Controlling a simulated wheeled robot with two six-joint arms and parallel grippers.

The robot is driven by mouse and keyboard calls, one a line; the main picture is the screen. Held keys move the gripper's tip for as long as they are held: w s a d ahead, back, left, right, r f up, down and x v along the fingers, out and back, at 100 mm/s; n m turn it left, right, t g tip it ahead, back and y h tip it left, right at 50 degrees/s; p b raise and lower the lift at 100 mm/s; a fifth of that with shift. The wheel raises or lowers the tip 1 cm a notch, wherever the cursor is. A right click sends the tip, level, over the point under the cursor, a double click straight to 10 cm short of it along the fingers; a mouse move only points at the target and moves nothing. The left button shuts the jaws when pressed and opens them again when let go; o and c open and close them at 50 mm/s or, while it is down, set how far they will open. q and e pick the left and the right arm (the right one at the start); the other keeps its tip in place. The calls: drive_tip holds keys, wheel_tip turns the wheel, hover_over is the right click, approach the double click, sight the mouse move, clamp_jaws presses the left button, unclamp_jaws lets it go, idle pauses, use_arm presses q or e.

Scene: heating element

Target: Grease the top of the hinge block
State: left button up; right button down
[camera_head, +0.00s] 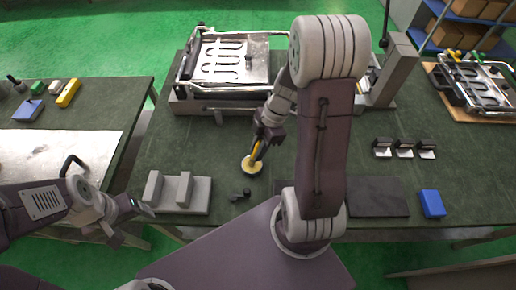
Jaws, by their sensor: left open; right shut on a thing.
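My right gripper (265,140) is shut on a yellow tool (252,165) with a round, pale-centred end. It holds the tool pointing down over the green table; whether the end touches the table I cannot tell. A grey block (179,193) with two upright walls stands at the table's front left, left of and nearer than the tool. I cannot tell for sure which part is the hinge block. My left gripper (128,207) is open and empty, just left of the grey block. My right arm hides part of the table's middle.
A metal fixture with a looped heating element (228,62) stands at the back. A small black part (240,195) lies right of the grey block. Several black-and-silver pieces (404,148), a dark mat (378,196) and a blue block (431,204) are at right. A grey post (391,72) stands behind.

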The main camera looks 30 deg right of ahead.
sight(258, 143)
wheel_tip(258, 143, up, 7)
drive_tip(key=p, duration=0.5)
idle(0.3)
idle(0.6)
drive_tip(key=a+n, duration=0.1)
drive_tip(key=a, duration=0.4)
drive_tip(key=w+m+t+h, duration=0.1)
drive_tip(key=w+m, duration=0.3)
drive_tip(key=m, duration=0.4)
drive_tip(key=w+d+m+t+h, duration=0.1)
drive_tip(key=w+m+t+h, duration=0.1)
drive_tip(key=m, duration=0.7)
drive_tip(key=shift+w+d+r+t, duration=0.15)
drive_tip(key=shift+w+r+t, duration=0.3)
drive_tip(key=shift+w, duration=0.45)
